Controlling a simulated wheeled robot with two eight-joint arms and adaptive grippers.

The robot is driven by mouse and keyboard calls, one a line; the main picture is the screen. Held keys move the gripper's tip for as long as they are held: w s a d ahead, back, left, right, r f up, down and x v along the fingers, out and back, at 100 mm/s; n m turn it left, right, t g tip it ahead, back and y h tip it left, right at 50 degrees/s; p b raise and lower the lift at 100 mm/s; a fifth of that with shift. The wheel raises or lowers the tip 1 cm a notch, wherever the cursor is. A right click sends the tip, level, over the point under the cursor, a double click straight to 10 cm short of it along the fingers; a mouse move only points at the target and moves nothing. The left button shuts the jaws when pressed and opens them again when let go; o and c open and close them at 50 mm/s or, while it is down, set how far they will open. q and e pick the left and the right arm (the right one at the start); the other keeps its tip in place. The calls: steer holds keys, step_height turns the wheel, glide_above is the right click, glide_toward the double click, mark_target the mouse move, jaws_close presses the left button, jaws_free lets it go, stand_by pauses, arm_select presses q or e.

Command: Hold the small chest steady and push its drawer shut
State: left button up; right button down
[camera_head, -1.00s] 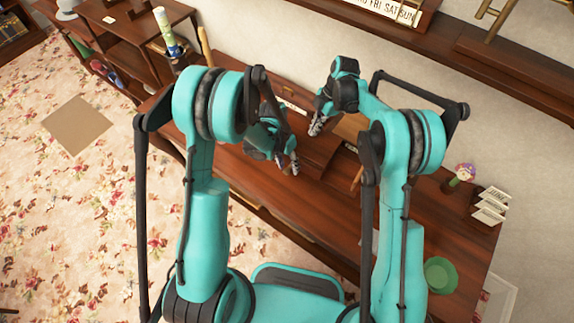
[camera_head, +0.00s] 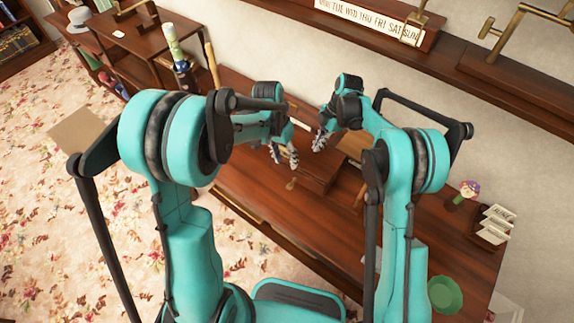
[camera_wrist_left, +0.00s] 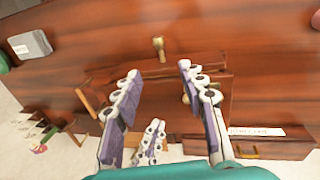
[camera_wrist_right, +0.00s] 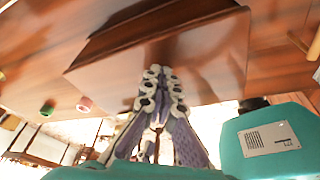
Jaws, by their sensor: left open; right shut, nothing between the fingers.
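The small chest (camera_head: 325,172) is a dark brown wooden box on the long table, and it fills the upper middle of the right wrist view (camera_wrist_right: 150,45). A brass knob (camera_head: 291,184) stands out on its lower-left side; it also shows in the left wrist view (camera_wrist_left: 158,43). How far the drawer sticks out is hard to tell. My left gripper (camera_head: 286,160) is open above the chest's left side, its fingers spread and empty in the left wrist view (camera_wrist_left: 158,75). My right gripper (camera_head: 318,145) is shut and empty by the chest's far side; contact is unclear.
On the table at right are a small flower pot (camera_head: 464,194), white cards in a holder (camera_head: 494,222) and a green bowl (camera_head: 444,295). A bottle (camera_head: 180,62) stands at the back left. The front of the table (camera_head: 350,240) is largely clear.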

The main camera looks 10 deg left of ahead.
stand_by(0.5)
steer(key=shift+r+p, duration=0.3)
steer(key=shift+r, duration=0.15)
steer(key=shift+r+p, duration=1.35)
steer(key=shift+r, duration=1.2)
